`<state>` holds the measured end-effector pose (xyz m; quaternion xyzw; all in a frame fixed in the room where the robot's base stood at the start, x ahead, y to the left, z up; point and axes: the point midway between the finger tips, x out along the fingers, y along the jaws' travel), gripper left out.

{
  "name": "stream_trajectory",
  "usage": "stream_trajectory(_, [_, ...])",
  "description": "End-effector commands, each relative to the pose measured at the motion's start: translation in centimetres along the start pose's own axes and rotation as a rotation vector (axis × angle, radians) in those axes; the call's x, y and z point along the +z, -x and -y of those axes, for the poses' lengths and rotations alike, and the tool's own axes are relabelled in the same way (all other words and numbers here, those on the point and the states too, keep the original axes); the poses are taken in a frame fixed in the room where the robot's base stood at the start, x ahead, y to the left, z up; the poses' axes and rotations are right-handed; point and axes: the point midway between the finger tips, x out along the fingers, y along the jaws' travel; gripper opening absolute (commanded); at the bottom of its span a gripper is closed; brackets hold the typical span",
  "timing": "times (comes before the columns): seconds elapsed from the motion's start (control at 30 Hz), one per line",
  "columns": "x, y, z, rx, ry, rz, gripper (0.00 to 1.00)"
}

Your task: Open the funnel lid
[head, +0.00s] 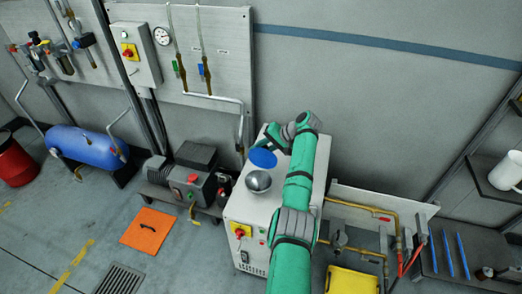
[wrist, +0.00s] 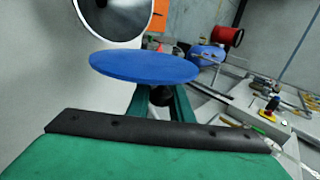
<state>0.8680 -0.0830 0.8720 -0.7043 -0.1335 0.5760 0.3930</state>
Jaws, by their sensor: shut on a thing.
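The funnel lid is a flat blue disc. In the head view the lid (head: 262,158) shows just behind the round metal funnel (head: 258,181), on top of a white cabinet. The funnel's grey bowl is uncovered towards the camera. In the wrist view the lid (wrist: 145,66) is seen nearly edge-on, with a dark knob (wrist: 160,95) on the side facing me. My gripper (wrist: 161,104) has its green fingers on either side of the knob and is shut on it. The funnel (wrist: 114,15) shows beyond the lid, cut off by the top edge. Any hinge is hidden.
The white cabinet (head: 241,208) stands near the grey wall (head: 345,95). A pump (head: 186,178) stands to its left, with an orange floor plate (head: 148,229) in front. Pipes (head: 385,215) and a yellow box (head: 350,281) are at right. Open floor lies at lower left.

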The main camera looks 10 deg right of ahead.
Motion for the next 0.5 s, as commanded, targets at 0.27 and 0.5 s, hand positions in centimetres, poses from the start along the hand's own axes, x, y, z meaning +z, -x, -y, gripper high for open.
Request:
stream_trajectory(0.27, [0.15, -0.22, -0.22, 0.002, -0.002, 0.003, 0.39])
stream_trajectory(0.5, [-0.01, 0.06, -0.27, 0.001, -0.003, -0.001, 0.39])
